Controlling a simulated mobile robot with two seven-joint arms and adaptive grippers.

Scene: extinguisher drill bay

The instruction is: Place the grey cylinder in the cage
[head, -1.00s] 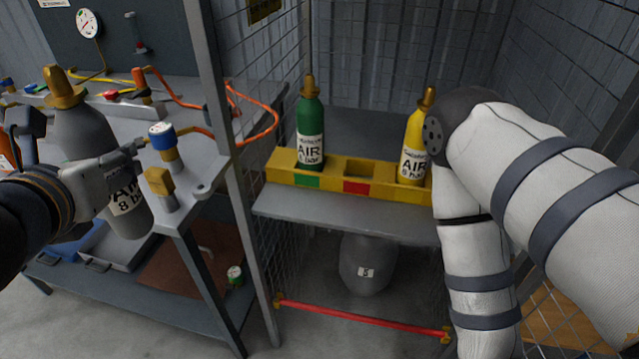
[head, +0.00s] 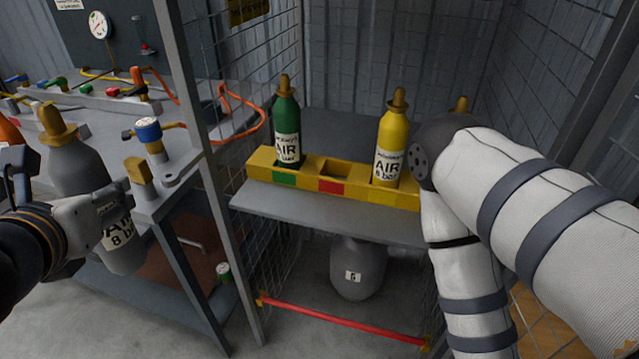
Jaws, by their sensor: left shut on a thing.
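A grey cylinder (head: 80,168) with a brass valve and a white "AIR 8 bar" label is held upright by my left gripper (head: 118,205), at the left beside the bench corner. The gripper is shut around its body. The cage (head: 305,60) stands in the middle, with its front open above a red bar. Inside, a yellow rack (head: 262,165) on a shelf holds a green cylinder (head: 287,128) and a yellow cylinder (head: 392,140). The slot between them, marked red, is empty. My right arm crosses the right side; its gripper is out of view.
The cage post (head: 185,100) stands between the held cylinder and the rack. A workbench (head: 185,150) with valves and an orange hose is at the left. A grey vessel (head: 357,268) sits under the shelf, behind the red bar (head: 340,322). A brass valve top (head: 461,104) shows behind my right arm.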

